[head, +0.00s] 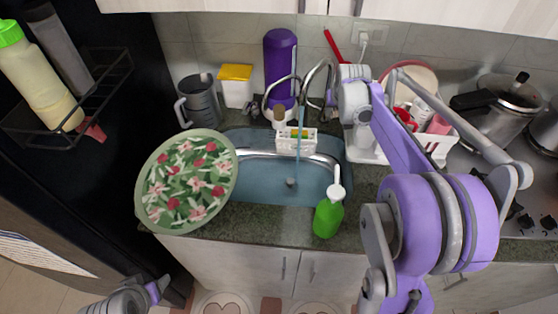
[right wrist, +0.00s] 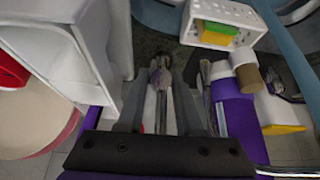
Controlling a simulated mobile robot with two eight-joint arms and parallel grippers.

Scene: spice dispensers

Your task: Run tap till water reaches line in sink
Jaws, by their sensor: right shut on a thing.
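The sink (head: 250,137) is set in the dark counter, with bluish water (head: 265,180) in its basin. I cannot make out a fill line. The curved metal tap (head: 321,68) stands behind it, and a thin blue stream (head: 299,130) falls from its spout into the basin. My right gripper (right wrist: 165,100) is at the tap's right side, shut on a metal tap handle (right wrist: 161,78); my wrist hides most of this in the head view. My left gripper (head: 125,298) is low at the left, away from the sink, its fingers not clear.
A green soap bottle (head: 328,218) stands at the sink's front edge. A white sponge caddy (head: 296,147) sits at its back edge. A floral plate (head: 187,182) is at the left, and a purple bottle (head: 279,60) behind. A white dish rack (head: 440,147) and pots (head: 508,100) are at the right.

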